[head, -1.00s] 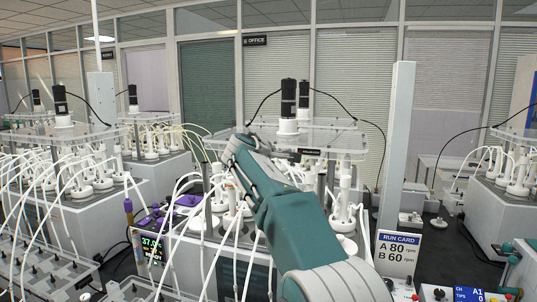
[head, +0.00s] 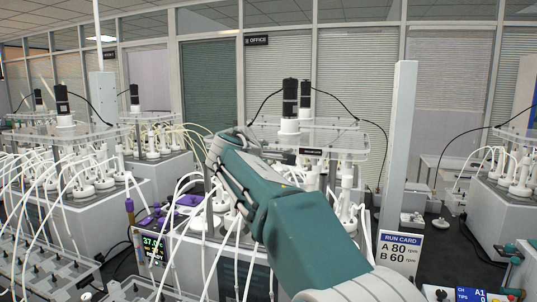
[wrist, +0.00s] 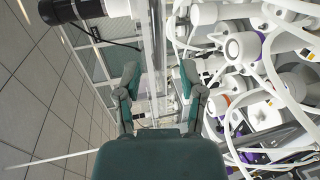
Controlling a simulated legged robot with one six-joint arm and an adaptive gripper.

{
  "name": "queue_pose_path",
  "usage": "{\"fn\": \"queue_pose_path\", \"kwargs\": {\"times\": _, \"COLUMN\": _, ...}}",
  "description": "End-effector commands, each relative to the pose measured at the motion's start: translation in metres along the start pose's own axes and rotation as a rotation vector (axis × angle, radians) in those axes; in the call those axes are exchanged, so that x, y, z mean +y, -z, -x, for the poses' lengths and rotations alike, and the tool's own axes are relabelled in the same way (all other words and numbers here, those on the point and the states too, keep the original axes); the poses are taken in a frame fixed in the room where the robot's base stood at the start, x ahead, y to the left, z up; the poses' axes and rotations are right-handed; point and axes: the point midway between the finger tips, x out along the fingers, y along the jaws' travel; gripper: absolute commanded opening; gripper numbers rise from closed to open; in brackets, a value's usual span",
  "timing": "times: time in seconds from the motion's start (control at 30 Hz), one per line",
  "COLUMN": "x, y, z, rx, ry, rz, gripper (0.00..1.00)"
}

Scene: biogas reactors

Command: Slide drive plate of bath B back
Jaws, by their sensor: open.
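A clear drive plate (head: 345,137) lies level above the central bath (head: 262,262), with a black and white motor (head: 290,108) upright on it. I cannot read the small dark label on its front edge, so the bath's letter is unclear. In the wrist view the plate (wrist: 154,45) shows nearly edge-on, with the motor (wrist: 85,9) at the upper left. My gripper (wrist: 160,78) is open, one finger on each side of the plate's edge strip. I see no clear contact. In the head view my arm hides part of the plate and the fingers are not distinct.
White bottles and looping tubes (head: 225,205) crowd below the plate. A white post (head: 397,145) stands right of it. A run card (head: 399,250) reads A 80 rpm, B 60 rpm. Similar baths (head: 65,215) stand to the left, another (head: 515,205) to the right.

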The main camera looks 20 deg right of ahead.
Motion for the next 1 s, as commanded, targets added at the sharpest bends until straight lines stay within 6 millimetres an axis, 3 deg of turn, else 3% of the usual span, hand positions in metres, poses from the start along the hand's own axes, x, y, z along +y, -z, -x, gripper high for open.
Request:
{"fn": "queue_pose_path", "kwargs": {"times": 0.1, "x": 0.000, "y": 0.001, "z": 0.025, "rx": 0.003, "ry": 0.000, "rz": 0.001, "gripper": 0.51}}
{"fn": "queue_pose_path", "kwargs": {"times": 0.3, "x": -0.002, "y": 0.003, "z": 0.049, "rx": 0.002, "ry": 0.001, "rz": 0.003, "gripper": 0.51}}
{"fn": "queue_pose_path", "kwargs": {"times": 0.73, "x": -0.003, "y": -0.001, "z": 0.055, "rx": 0.000, "ry": 0.009, "rz": -0.006, "gripper": 0.51}}
{"fn": "queue_pose_path", "kwargs": {"times": 0.87, "x": -0.019, "y": -0.026, "z": 0.067, "rx": -0.006, "ry": 0.085, "rz": -0.076, "gripper": 0.51}}
{"fn": "queue_pose_path", "kwargs": {"times": 1.0, "x": -0.061, "y": -0.072, "z": 0.094, "rx": -0.024, "ry": 0.244, "rz": -0.227, "gripper": 0.51}}
